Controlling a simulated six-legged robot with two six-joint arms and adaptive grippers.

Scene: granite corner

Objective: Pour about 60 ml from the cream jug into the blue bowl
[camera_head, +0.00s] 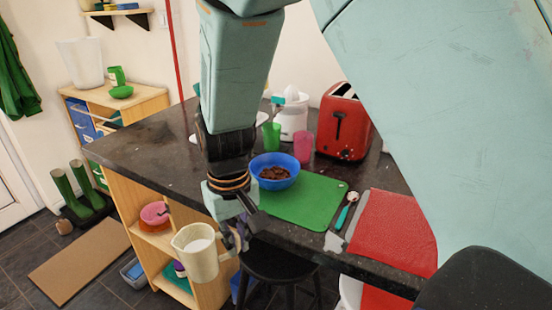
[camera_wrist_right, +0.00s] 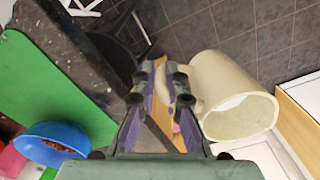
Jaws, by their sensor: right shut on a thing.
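The cream jug (camera_head: 199,257) holds a white liquid and hangs upright, or nearly so, off the front edge of the counter. My right gripper (camera_head: 238,226) is shut on its handle side; in the wrist view the gripper (camera_wrist_right: 160,95) has the jug (camera_wrist_right: 235,95) to the right of its fingers. The handle is mostly hidden between the fingers. The blue bowl (camera_head: 275,172) stands on the counter, partly on the green board, with brown pieces inside. It also shows at the lower left of the wrist view (camera_wrist_right: 52,146). My left gripper is not in view.
The green board (camera_head: 304,199) lies beside the bowl. A green cup (camera_head: 271,136), a pink cup (camera_head: 303,147), a white juicer (camera_head: 291,115) and a red toaster (camera_head: 344,122) stand behind it. A red mat (camera_head: 393,232) lies at right. A black stool (camera_head: 279,260) stands below the counter edge.

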